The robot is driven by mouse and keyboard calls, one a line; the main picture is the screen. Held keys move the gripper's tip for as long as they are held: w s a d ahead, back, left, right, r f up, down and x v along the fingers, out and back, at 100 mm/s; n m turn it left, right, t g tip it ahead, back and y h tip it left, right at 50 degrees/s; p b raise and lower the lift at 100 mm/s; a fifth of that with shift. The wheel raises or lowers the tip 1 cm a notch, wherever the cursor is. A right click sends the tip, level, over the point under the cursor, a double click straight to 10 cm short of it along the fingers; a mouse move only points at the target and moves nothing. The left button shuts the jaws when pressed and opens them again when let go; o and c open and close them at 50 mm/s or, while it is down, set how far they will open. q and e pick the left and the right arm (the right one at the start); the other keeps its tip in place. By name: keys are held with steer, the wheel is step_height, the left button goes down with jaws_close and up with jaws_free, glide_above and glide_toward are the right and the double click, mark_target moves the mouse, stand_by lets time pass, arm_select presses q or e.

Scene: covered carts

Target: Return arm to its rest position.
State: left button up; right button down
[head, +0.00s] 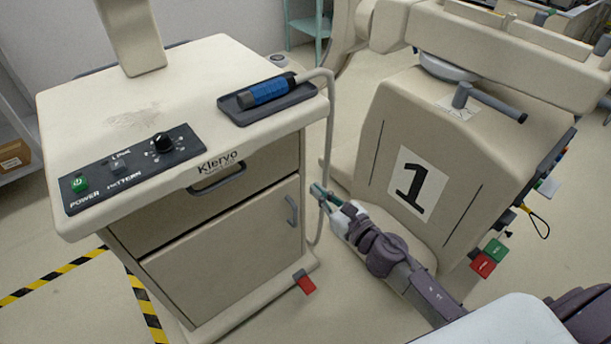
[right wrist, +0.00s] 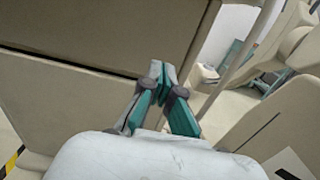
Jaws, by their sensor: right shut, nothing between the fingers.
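My right arm reaches in from the lower right in the head view, and my right gripper (head: 319,193) is between the beige Klervo cart and the machine marked 1. The gripper's teal fingertips are together and hold nothing. The right wrist view also shows the gripper (right wrist: 161,75), shut, in front of the cart's side. The Klervo cart (head: 223,245) has a drawer, a door and a control panel (head: 133,166) on its top. My left gripper is not in the head view.
A blue-handled tool (head: 270,91) lies in a dark tray (head: 240,115) on the cart top, its hose running down the cart's right side. The machine marked 1 (head: 400,120) stands close on the right. A red pedal (head: 304,284) sticks out at the cart's base. Striped tape (head: 50,277) marks the floor.

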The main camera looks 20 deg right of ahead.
steer(key=s+d+f+m+g+h+p, duration=0.15)
steer(key=s+f+m, duration=0.25)
steer(key=f+m, duration=0.45)
steer(key=s+d+f+m+g+h+p, duration=0.1)
steer(key=s+d+f+m+g+h, duration=0.3)
steer(key=f, duration=0.7)
steer(key=s+f+m+g+p, duration=0.1)
steer(key=s+f+m+g, duration=0.1)
steer(key=s+f+m, duration=0.5)
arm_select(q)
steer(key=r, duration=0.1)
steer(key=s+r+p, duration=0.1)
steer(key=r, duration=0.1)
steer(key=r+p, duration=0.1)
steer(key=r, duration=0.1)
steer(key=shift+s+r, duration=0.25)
arm_select(e)
steer(key=s+a+f+m+g, duration=0.1)
steer(key=s+f+m+g, duration=0.2)
steer(key=s, duration=0.7)
steer(key=s+a+f+m+g, duration=0.1)
steer(key=s+f+m+g, duration=0.1)
steer(key=s+f+m, duration=0.6)
steer(key=s+a+f+m+g, duration=0.1)
steer(key=s+f+m+g, duration=0.2)
steer(key=s, duration=0.9)
step_height(320, 180, down, 4)
steer(key=m, duration=0.3)
steer(key=shift+g, duration=0.35)
